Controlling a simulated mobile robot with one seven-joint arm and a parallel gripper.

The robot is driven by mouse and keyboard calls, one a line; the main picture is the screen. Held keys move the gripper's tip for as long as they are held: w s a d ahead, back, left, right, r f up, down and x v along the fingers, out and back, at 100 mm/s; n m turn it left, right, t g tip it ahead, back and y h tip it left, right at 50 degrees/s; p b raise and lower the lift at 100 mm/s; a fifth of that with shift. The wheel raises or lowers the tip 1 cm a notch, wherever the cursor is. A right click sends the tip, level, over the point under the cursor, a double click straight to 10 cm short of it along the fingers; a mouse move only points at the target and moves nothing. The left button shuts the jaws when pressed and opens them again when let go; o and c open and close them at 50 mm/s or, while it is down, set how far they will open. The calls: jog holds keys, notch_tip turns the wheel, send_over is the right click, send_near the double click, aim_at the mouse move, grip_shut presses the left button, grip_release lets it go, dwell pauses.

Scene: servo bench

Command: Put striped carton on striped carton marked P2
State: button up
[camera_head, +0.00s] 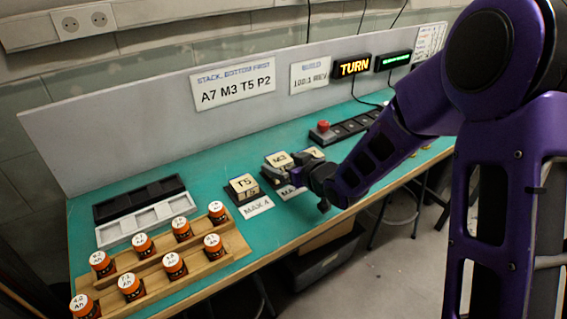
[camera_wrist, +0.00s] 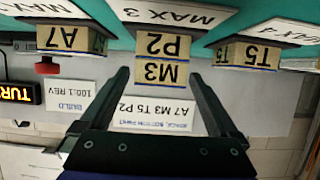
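In the wrist view, which is upside down, the carton marked M3 (camera_wrist: 160,74) rests on the carton marked P2 (camera_wrist: 161,45), both tan with dark lettering. M3 is on top (camera_head: 279,160) in the head view. My gripper (camera_wrist: 160,74) is open, one finger on each side of M3, with small gaps showing. I cannot tell whether M3 lies between the tips or just beyond them. The carton marked T5 (camera_head: 243,184) stands on its own dark pad to the left. The carton marked A7 (camera_wrist: 62,38) stands on the other side, partly behind my arm in the head view.
Wooden racks (camera_head: 215,256) with several orange-black cans stand at the left front. White (camera_head: 150,222) and black (camera_head: 140,199) trays lie behind them. A board sign (camera_head: 233,85) reads A7 M3 T5 P2, bottom first. A red button (camera_head: 323,126) stands at the back. MAX labels (camera_head: 256,207) lie before the pads.

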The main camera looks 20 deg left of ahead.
jog(key=shift+s+d+r, duration=0.1)
jog(key=shift+d+r, duration=0.05)
jog(key=shift+r, duration=0.15)
jog(key=p+v, duration=0.2)
jog(key=v, duration=0.9)
jog(key=shift+s+d, duration=0.15)
jog(key=shift+s, duration=0.05)
jog(key=shift+r, duration=0.1)
